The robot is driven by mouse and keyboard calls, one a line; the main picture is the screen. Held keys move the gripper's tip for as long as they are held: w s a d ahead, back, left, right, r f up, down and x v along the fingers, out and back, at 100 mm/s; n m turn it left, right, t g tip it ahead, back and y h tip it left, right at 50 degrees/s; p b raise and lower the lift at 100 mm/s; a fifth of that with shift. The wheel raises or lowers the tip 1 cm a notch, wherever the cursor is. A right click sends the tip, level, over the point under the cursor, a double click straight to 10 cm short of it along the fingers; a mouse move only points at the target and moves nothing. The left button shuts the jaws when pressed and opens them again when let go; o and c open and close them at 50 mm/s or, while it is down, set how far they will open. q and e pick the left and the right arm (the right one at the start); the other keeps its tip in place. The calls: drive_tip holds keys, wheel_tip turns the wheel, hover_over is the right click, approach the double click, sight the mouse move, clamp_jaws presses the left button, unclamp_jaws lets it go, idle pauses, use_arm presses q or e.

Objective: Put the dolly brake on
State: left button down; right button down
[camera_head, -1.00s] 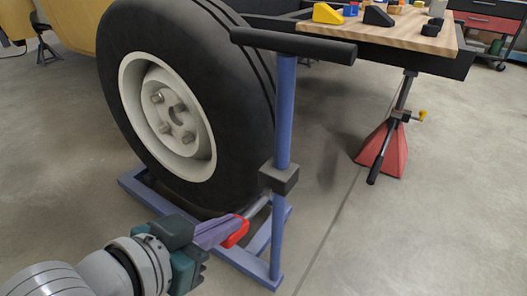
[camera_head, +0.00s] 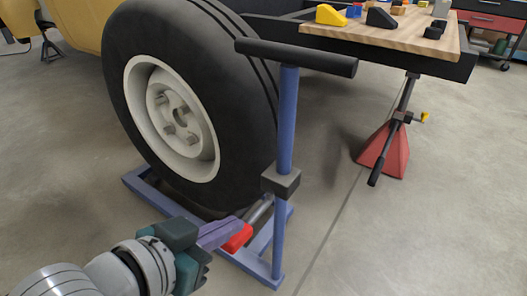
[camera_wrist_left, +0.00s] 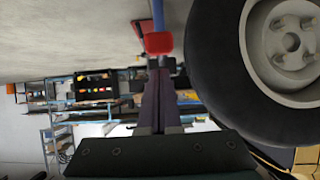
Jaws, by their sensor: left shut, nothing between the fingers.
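The wheel dolly (camera_head: 285,130) has a blue post with a black crossbar and a blue frame around the tyre's foot. A dark block (camera_head: 281,182) sits on the post. From it a grey brake lever (camera_head: 259,211) slants down to a red grip (camera_head: 239,238). My left gripper (camera_head: 232,228), with purple fingers, is shut and empty. Its tips are at the red grip, seemingly on its upper side; contact is hard to tell. In the left wrist view the red grip (camera_wrist_left: 158,43) lies just beyond the closed fingers (camera_wrist_left: 158,70). My right gripper is out of view.
A large black tyre (camera_head: 235,100) with a pale rim stands in the dolly, close to my left arm. A wooden-topped bench (camera_head: 400,35) with small blocks is at the back right, above a red stand (camera_head: 385,150). The floor at right front is clear.

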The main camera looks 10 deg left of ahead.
use_arm(q)
drive_tip(key=r+p, duration=0.5)
drive_tip(key=shift+w+r, duration=0.1)
drive_tip(key=shift+w, duration=0.15)
drive_tip(key=s+f+p+v, duration=0.15)
drive_tip(key=p+v, duration=0.25)
drive_tip(key=v, duration=0.5)
drive_tip(key=s+a+r+n+g+y+p, duration=0.1)
drive_tip(key=s+r+g+p, duration=0.2)
drive_tip(key=r+p, duration=1.1)
drive_tip(key=s+a+r+g+y+p, duration=0.1)
drive_tip(key=s+r+g+y+p, duration=0.15)
drive_tip(key=r+p, duration=1.2)
drive_tip(key=s+a+r+n+g+y+p, duration=0.15)
drive_tip(key=s+r+p, duration=0.25)
drive_tip(key=r+p, duration=1)
wheel_tip(320, 180, up, 36)
drive_tip(key=h+p, duration=0.1)
drive_tip(key=p, duration=2.8)
drive_tip(key=shift+d+g, duration=0.15)
drive_tip(key=shift+g, duration=0.15)
drive_tip(key=shift+m, duration=0.25)
